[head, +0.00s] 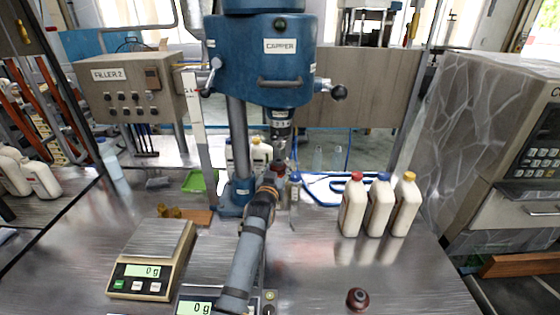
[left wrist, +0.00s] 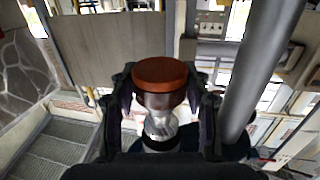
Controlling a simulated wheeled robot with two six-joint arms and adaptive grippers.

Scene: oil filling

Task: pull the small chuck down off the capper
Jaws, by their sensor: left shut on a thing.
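The blue capper (head: 262,60) stands in the middle of the head view, with its dark spindle (head: 281,130) hanging below the head. My left gripper (head: 276,172) is directly under the spindle, its arm reaching up from the bottom. It is shut on the small chuck (head: 279,163), which is largely hidden there. In the left wrist view, the chuck (left wrist: 160,72) shows a red-brown round end and a metallic body between the fingers (left wrist: 160,103). I cannot tell whether the chuck still touches the spindle. My right gripper is not in view.
Another red-brown round part (head: 357,299) lies on the metal table at the front. White bottles with red, blue and yellow caps (head: 379,208) stand to the right. A scale (head: 152,262) is at front left. Table around the loose part is clear.

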